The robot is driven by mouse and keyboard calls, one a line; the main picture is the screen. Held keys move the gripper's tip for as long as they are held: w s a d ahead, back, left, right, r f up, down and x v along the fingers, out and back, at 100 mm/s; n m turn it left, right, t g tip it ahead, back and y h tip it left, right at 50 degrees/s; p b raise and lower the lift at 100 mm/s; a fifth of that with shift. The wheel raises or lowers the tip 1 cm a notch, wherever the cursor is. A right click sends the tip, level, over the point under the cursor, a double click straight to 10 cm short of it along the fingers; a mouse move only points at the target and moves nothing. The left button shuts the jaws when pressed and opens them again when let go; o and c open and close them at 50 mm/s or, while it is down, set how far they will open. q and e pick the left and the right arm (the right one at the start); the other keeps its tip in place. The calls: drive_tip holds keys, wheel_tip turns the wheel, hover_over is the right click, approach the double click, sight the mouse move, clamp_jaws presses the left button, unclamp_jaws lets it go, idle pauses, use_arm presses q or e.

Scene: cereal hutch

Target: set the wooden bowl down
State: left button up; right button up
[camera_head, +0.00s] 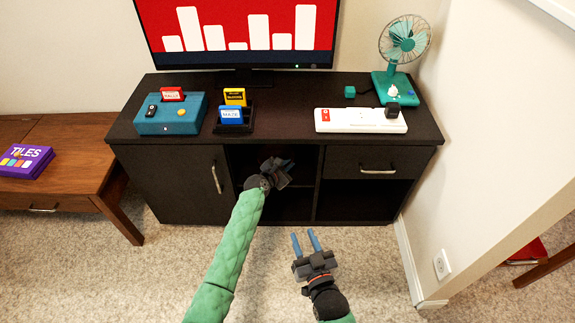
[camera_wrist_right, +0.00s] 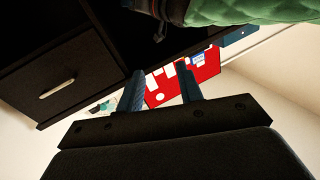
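I see no wooden bowl in either view. My left gripper (camera_head: 284,172) is at the front of the open middle compartment of the dark cabinet (camera_head: 280,147). It is dark against the dark shelf, and I cannot tell whether it is open or holds anything. My right gripper (camera_head: 305,234) is lower, over the carpet in front of the cabinet, with its two blue fingers apart and nothing between them. Its fingers also show apart in the right wrist view (camera_wrist_right: 160,72), and part of my green left arm shows at the top there.
On the cabinet top stand a blue console (camera_head: 170,118), a cartridge holder (camera_head: 233,128), a white power strip (camera_head: 360,127), a teal fan (camera_head: 402,45) and a screen (camera_head: 238,25). A wooden table (camera_head: 75,165) with a purple box (camera_head: 25,161) stands left. A wall (camera_head: 480,130) closes the right side.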

use_arm(q)
drive_tip(key=o, duration=0.4)
drive_tip(key=shift+o, duration=0.2)
drive_tip(key=shift+r, duration=0.1)
